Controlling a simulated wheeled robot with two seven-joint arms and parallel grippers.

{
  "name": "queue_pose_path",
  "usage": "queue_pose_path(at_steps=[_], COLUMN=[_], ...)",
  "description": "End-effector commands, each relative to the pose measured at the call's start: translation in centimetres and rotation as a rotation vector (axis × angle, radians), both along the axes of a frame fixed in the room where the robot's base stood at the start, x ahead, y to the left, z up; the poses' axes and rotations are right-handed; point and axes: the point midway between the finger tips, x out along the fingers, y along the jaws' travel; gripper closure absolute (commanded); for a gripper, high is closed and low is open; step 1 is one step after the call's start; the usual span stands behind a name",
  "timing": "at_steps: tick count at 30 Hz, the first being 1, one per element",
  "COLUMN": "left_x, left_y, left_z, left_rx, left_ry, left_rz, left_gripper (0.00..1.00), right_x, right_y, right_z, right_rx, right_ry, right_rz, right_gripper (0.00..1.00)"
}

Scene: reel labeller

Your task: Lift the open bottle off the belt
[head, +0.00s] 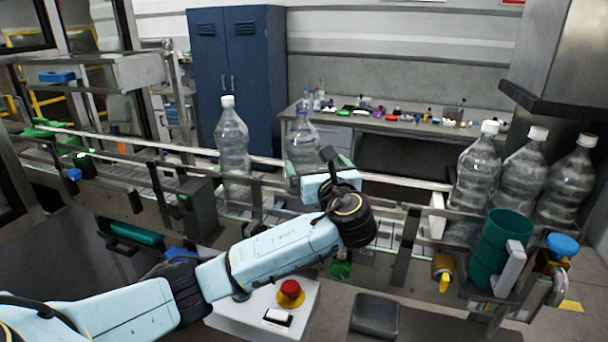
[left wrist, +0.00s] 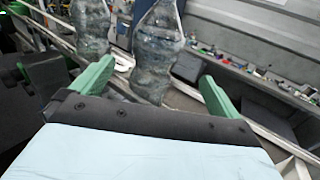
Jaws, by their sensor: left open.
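The open bottle (head: 303,142) is clear, with no white cap visible on its neck. It stands upright on the conveyor belt, and its lower part is hidden behind my left gripper in the head view. My left gripper (head: 322,168) is in front of it, green fingers apart. In the left wrist view the bottle (left wrist: 157,48) shows beyond and between the open fingers (left wrist: 155,76), its top cut off by the frame. I cannot tell whether the fingers touch it. My right gripper is not in view.
A white-capped bottle (head: 232,140) stands left of it on the belt. Several capped bottles (head: 478,165) stand at the right, near a teal cylinder (head: 500,245). Metal guide rails run along the belt. A red stop button (head: 290,290) is in front.

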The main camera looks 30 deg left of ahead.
Motion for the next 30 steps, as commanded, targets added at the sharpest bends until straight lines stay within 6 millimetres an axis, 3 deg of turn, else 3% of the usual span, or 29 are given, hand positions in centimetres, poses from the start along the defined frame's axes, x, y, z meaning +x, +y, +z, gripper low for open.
queue_pose_path(at_steps=[4, 11, 18, 30], left_x=[1.9, 3.1, 4.9, 6.1], left_y=[2.1, 3.4, 6.3, 7.4], left_z=[0.1, 0.0, 0.3, 0.0], left_rx=[-0.001, -0.004, -0.004, -0.004], left_ry=[0.001, -0.001, 0.001, 0.000], left_rz=[0.002, -0.001, 0.002, -0.002], left_gripper=[0.00, 0.00, 0.00, 0.00], right_x=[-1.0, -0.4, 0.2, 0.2], right_y=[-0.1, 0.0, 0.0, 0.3], right_z=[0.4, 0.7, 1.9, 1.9], right_rx=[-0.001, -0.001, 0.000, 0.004], right_ry=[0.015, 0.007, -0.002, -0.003], right_rz=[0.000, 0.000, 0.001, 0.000], right_gripper=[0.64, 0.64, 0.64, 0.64])
